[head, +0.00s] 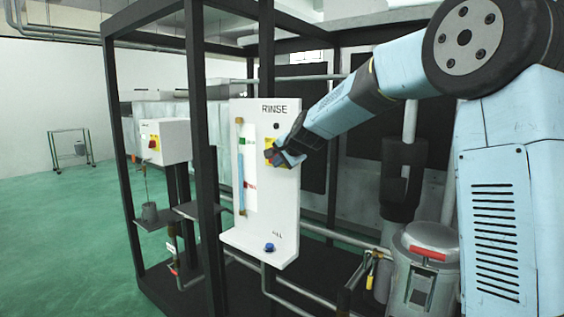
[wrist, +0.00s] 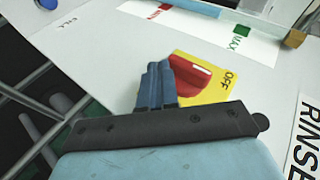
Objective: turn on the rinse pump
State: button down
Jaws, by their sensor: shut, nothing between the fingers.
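The white RINSE panel (head: 259,215) is fixed to a dark frame. In the wrist view, a red rotary switch (wrist: 192,72) sits on a yellow plate (wrist: 213,93) marked OFF. In the head view my gripper (head: 281,155) covers most of this switch, and a little yellow shows around it. My gripper (wrist: 158,80) is shut and empty. Its fingertips are right beside the red knob, overlapping the plate's edge in the wrist view; I cannot tell whether they touch. The knob is partly hidden by the fingers, so its exact angle is unclear.
A level tube (head: 241,167) with green and red labels is on the panel's left side. A white box (head: 163,141) with a red and yellow switch stands left. A grey canister (head: 422,268) is at lower right.

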jog(key=shift+a+f, duration=0.1)
jog(key=shift+f, duration=0.05)
jog(key=shift+w+f, duration=0.1)
jog(key=shift+f, duration=0.25)
dwell(0.3)
jog(key=shift+r, duration=0.1)
dwell(1.0)
jog(key=shift+r, duration=0.75)
jog(key=shift+f, duration=0.1)
